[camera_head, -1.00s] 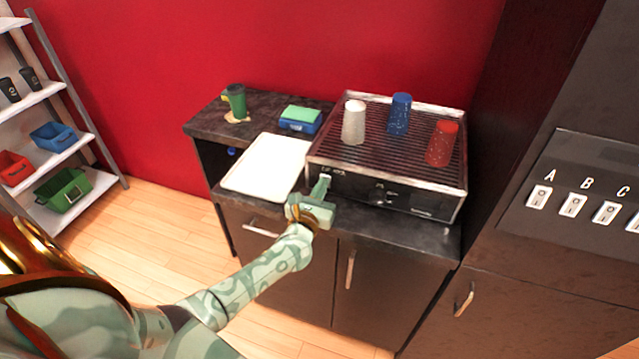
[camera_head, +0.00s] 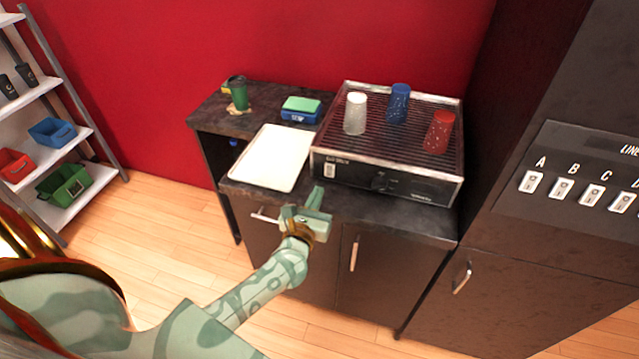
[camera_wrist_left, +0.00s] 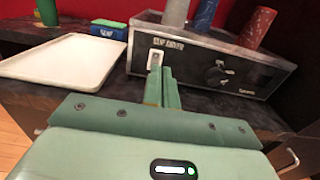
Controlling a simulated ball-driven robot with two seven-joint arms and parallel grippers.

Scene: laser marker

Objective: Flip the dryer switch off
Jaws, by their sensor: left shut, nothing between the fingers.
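The dryer (camera_head: 400,180) is a dark box with a slatted top in a pale metal frame, on the counter in the head view. Its switch (camera_head: 330,170) is a small white rocker at the left end of the front panel. The switch also shows in the left wrist view (camera_wrist_left: 155,58), just beyond the fingertips. My left gripper (camera_head: 318,196) is shut and empty, in front of and below the switch, with a gap to the panel in the head view. In the left wrist view its fingers (camera_wrist_left: 161,72) overlap the switch's lower edge. My right gripper is not in view.
A dark knob (camera_head: 382,181) sits right of the switch. White, blue and red cups stand on the dryer. A white tray (camera_head: 270,158) lies to its left, with a green-topped blue box (camera_head: 301,109) behind. A panel of lettered switches (camera_head: 575,185) is at right.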

